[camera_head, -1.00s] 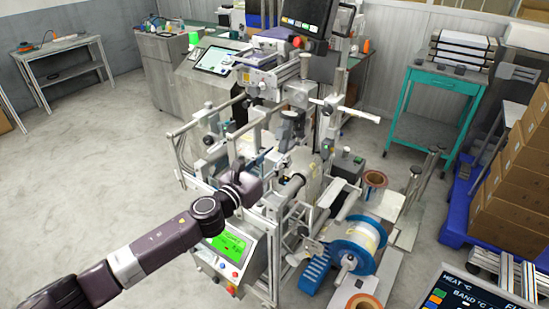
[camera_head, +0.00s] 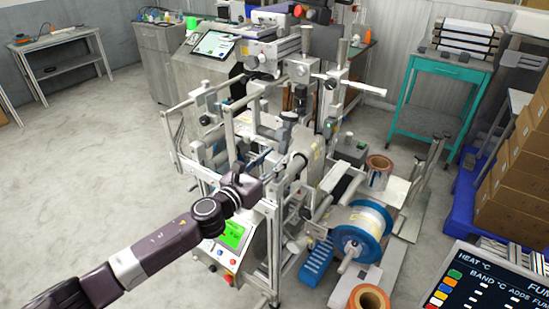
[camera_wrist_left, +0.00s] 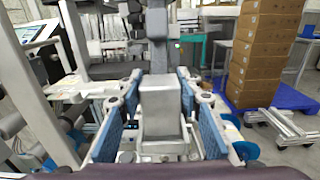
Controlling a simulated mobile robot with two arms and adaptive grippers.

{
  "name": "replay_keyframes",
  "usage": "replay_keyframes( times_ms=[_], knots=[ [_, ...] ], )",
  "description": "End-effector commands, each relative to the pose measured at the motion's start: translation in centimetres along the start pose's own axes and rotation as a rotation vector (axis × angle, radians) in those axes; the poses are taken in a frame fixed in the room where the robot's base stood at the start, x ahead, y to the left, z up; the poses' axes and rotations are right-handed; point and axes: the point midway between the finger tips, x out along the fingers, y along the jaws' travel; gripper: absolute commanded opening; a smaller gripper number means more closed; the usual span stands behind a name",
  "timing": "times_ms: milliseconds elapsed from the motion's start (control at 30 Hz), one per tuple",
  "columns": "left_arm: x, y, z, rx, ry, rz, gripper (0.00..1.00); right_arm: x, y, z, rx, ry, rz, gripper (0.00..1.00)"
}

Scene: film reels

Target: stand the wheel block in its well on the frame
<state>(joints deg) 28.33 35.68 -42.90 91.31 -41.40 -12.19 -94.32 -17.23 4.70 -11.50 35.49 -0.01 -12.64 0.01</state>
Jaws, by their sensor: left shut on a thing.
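My left gripper (camera_head: 262,166) is at the front of the machine frame (camera_head: 272,235), above the green-lit control box. In the left wrist view its blue-padded fingers (camera_wrist_left: 158,118) stand on both sides of a plain grey block (camera_wrist_left: 160,98), which I take to be the wheel block. The gripper is shut on this block, which looks upright. In the head view the block cannot be told apart from the gripper and the machine parts. I cannot make out the well clearly in either view. My right gripper is not in view.
Rails, posts and rollers crowd the machine around the gripper. A blue-flanged reel (camera_head: 362,230) sits low on the right. A control box with a green screen (camera_head: 231,235) is below the arm. A teal table (camera_head: 440,75) and stacked cartons (camera_head: 510,185) stand right. The floor at left is clear.

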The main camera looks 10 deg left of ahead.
Motion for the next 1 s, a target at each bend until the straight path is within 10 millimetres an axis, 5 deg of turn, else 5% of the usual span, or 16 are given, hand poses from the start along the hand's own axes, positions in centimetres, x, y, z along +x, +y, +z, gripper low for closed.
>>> replay_keyframes(
  times_ms=[1000],
  knots=[
    [-0.01,0.01,-0.84,0.0,-0.007,0.0,0.03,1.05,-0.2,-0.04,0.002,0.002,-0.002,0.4]
  ],
)
